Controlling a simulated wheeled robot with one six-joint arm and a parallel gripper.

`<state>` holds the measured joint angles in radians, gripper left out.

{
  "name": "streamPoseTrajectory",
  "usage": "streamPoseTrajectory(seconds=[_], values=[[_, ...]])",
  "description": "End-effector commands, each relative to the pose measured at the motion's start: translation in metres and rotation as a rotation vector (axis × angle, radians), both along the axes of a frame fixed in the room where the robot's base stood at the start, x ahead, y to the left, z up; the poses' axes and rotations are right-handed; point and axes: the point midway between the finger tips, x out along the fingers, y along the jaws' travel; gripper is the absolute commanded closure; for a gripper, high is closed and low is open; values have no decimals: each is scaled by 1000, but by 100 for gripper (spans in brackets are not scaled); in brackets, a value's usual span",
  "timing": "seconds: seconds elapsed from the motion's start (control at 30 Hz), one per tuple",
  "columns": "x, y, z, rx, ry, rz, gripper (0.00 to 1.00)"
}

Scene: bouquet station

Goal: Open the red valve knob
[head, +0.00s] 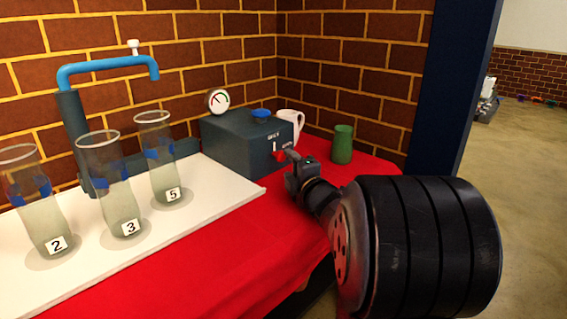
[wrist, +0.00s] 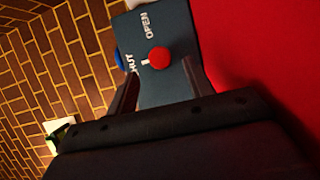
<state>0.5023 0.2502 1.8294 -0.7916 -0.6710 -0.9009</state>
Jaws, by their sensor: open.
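The red valve knob (head: 279,156) is on the front face of a dark blue-grey box (head: 232,146). In the wrist view the red knob (wrist: 158,58) shows between the words OPEN and SHUT, with a small white pointer mark on the SHUT side. My gripper (head: 291,158) is at the knob in the head view and partly covers it. In the wrist view my gripper (wrist: 163,80) has its two dark fingers apart, one on each side below the knob. Whether a finger touches the knob cannot be told.
A blue knob (head: 262,114) and a gauge (head: 218,100) sit on the box. A white jug (head: 291,122) and a green cup (head: 342,144) stand behind my gripper. Glass vases numbered 2, 3 and 5 (head: 118,190) stand on a white board (head: 200,222). Red cloth (head: 268,220) is clear in front.

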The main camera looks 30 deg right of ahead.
Motion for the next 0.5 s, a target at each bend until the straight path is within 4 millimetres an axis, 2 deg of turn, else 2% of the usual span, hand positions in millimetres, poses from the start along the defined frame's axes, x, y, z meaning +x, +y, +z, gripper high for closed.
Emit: streamPoseTrajectory(seconds=[0.03,0.2,0.5], values=[[10,0,-2,0,0,3,50],[34,-1,-1,0,0,1,50],[49,-2,0,1,1,-1,50]])
